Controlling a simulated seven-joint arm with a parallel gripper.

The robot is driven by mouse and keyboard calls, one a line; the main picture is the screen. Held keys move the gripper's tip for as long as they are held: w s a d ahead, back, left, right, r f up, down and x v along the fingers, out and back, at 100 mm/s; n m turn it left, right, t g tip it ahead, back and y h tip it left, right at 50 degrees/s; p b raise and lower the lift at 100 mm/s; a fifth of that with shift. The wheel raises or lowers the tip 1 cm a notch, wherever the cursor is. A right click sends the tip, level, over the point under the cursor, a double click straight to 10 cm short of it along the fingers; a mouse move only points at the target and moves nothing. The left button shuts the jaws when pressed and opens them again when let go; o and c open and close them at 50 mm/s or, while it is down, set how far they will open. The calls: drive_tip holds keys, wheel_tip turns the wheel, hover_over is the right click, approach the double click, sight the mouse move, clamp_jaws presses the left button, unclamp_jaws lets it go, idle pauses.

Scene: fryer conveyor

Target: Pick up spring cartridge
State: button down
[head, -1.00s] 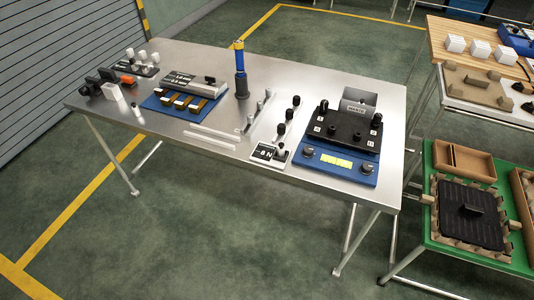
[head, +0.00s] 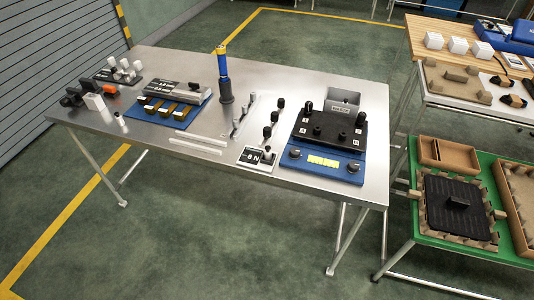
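My gripper is not in view. I cannot tell for sure which thing is the spring cartridge. On the metal table (head: 130,140), a row of small black-topped pieces (head: 267,131) stands on a pale strip right of the middle. One more black-topped piece (head: 267,155) stands on a card marked "8 N" (head: 248,158). A row of thin metal pins (head: 237,127) stands left of the strip. A blue tray (head: 185,123) holds several small pale-topped blocks at the left, with a grey labelled block (head: 170,91) behind it.
A tall blue tool with a yellow top (head: 222,68) stands upright mid-table. A blue device (head: 340,172) with a black plate and a bin marked "WASTE" (head: 342,103) fills the right end. A green table (head: 440,246) with trays stands to the right.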

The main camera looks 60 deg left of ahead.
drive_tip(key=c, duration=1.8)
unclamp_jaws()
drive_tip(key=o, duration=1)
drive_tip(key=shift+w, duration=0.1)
